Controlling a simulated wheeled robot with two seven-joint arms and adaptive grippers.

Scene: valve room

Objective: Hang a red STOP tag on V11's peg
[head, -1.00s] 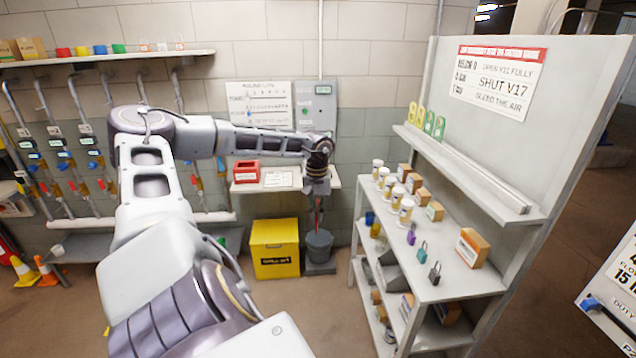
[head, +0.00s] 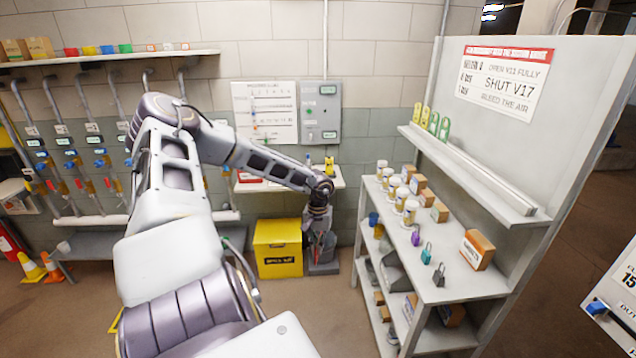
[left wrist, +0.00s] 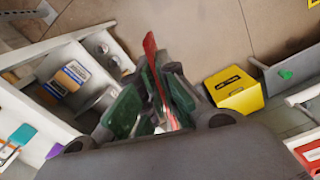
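My left gripper (head: 318,240) hangs fingers-down in front of the far wall, between the yellow box and the shelf rack. In the left wrist view the green-padded fingers (left wrist: 150,112) are closed around a thin red tag (left wrist: 151,58), which sticks out beyond them. Its lettering is not readable. The red tag also shows as a small sliver in the head view (head: 318,252). Pipes with valves and small label plates (head: 66,140) line the left wall. The labels are too small to read, so I cannot tell which is V11 or its peg. My right gripper is not in view.
A yellow box (head: 278,250) stands on the floor by the far wall. The grey rack (head: 460,290) on the right holds jars, cartons and padlocks. Green and yellow tags (head: 431,122) stand on its upper ledge.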

